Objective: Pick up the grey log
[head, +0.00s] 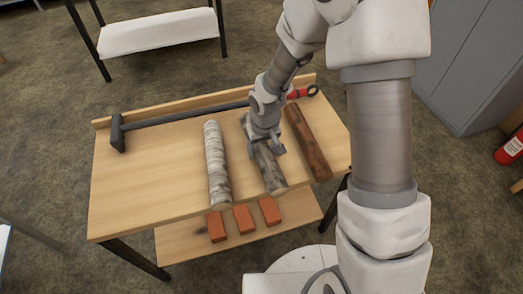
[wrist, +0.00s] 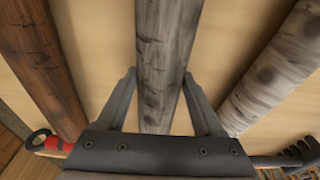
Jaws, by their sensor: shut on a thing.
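The grey log (head: 271,172) lies on the wooden table, between a white birch-like log and a brown log. My gripper (head: 266,150) is over its middle with a finger on each side, shut on it. In the wrist view the grey log (wrist: 162,70) runs between the two fingers of my gripper (wrist: 163,100). I cannot tell whether the log is lifted off the table. My gripper hides part of the log in the head view.
The white log (head: 216,165) lies to the left and the brown log (head: 308,142) to the right. A long-handled hammer (head: 185,117) lies along the table's back edge. Several red bricks (head: 243,219) sit on the lower shelf. The table's left part (head: 150,185) is clear.

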